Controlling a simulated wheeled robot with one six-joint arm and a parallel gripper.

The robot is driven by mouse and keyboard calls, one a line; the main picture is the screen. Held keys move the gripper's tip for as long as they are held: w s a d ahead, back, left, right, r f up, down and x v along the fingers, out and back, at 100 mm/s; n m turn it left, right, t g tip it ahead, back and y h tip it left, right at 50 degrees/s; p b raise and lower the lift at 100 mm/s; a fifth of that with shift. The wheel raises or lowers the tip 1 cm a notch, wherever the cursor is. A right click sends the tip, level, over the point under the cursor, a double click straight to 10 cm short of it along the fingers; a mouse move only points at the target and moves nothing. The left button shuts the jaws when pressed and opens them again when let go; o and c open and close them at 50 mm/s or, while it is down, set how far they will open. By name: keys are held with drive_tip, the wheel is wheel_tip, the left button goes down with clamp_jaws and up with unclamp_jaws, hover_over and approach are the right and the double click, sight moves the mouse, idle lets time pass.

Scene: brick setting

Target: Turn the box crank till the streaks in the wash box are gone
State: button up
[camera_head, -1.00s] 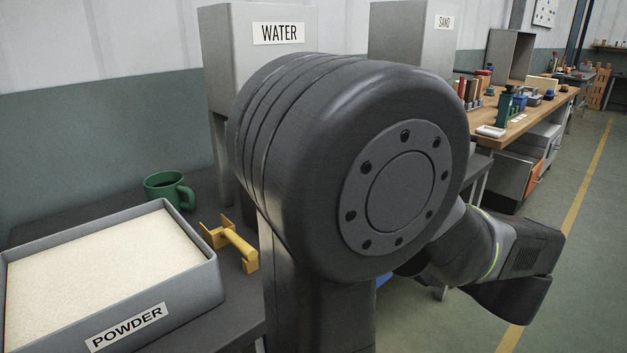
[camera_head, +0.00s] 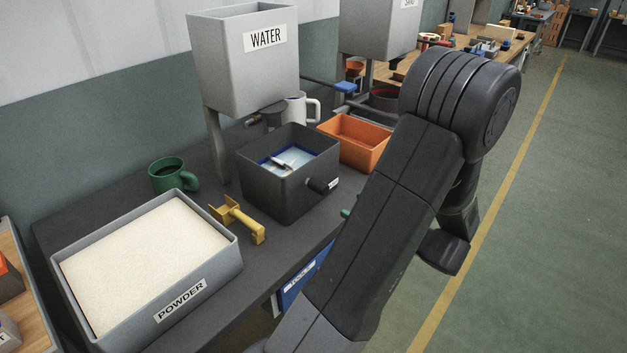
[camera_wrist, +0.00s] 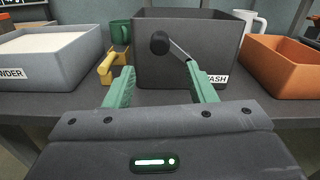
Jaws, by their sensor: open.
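The wash box (camera_head: 266,192) is a dark grey open box in the middle of the bench. Pale blue-white water with a blue edge and a metal piece show inside; I cannot make out streaks clearly. The box crank (camera_head: 322,185) sticks out of its front wall near a small label. In the wrist view the crank shows as a black round knob (camera_wrist: 160,42) with a thin metal rod slanting down right. My gripper (camera_wrist: 162,88) is open and empty, its green fingers spread in front of and below the knob, apart from it. In the head view my arm mostly hides it.
A grey powder box (camera_head: 222,272), a yellow scoop (camera_head: 240,218) and a green mug (camera_head: 170,178) stand left of the wash box. An orange bin (camera_head: 352,150) stands right, a white mug (camera_head: 296,106) behind. The water hopper (camera_head: 225,75) rises behind.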

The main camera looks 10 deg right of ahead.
sight(316, 186)
drive_tip(key=p+x, duration=0.1)
drive_tip(key=x, duration=1.2)
drive_tip(key=shift+c, duration=0.4)
drive_tip(key=shift+a, duration=0.1)
clamp_jaws()
